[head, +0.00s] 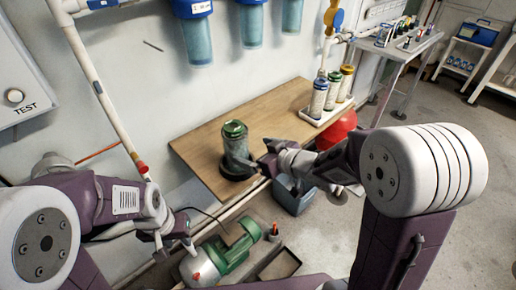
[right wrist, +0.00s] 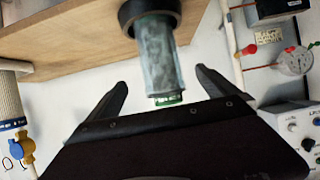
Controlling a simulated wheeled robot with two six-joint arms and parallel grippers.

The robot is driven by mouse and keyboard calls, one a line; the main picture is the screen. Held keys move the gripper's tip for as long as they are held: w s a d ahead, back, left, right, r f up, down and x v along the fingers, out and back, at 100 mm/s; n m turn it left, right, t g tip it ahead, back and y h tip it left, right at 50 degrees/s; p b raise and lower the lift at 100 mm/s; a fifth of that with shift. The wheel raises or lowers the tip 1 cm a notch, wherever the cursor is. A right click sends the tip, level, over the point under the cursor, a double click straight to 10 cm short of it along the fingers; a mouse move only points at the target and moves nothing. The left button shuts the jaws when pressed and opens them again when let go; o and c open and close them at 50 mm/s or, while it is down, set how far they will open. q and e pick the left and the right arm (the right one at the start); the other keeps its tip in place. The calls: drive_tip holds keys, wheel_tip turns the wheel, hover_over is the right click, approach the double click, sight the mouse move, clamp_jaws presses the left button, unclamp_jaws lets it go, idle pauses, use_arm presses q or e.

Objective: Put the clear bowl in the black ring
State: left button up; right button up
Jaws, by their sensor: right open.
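The clear bowl (head: 237,148), a greyish see-through cylinder with a green top, stands upright on the wooden bench. Its foot is in the black ring (head: 239,171), which lies on the bench. In the right wrist view, the picture is upside down; the bowl (right wrist: 163,58) rises out of the ring (right wrist: 148,9). My right gripper (head: 266,157) is open just right of the bowl, its fingers pointing at it. In the right wrist view, the bowl lies between and beyond the fingers, apparently untouched. My left gripper (head: 168,243) is low at the left, away from the bench; its jaws are unclear.
The wooden bench (head: 200,150) is bare left of the bowl. Several filter cartridges (head: 332,92) stand in a white tray at its far right. A red ball-like object (head: 337,130) and a blue-grey bin (head: 294,196) are beside the bench. A green pump (head: 232,252) sits below.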

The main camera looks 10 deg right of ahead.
drive_tip(key=shift+s+d+r, duration=0.3)
drive_tip(key=shift+s+d, duration=0.1)
drive_tip(key=shift+s, duration=0.15)
drive_tip(key=s+d+f+m+g+h, duration=0.55)
drive_tip(key=s+d+f+h, duration=0.25)
drive_tip(key=d+f, duration=0.3)
drive_tip(key=s+f+m+g, duration=0.15)
drive_tip(key=s+g, duration=0.25)
drive_tip(key=s, duration=0.6)
wheel_tip(320, 180, up, 10)
drive_tip(key=p, duration=0.9)
drive_tip(key=shift+w+d+f+y+p, duration=0.2)
drive_tip(key=shift+y+p, duration=0.1)
drive_tip(key=shift+p, duration=0.1)
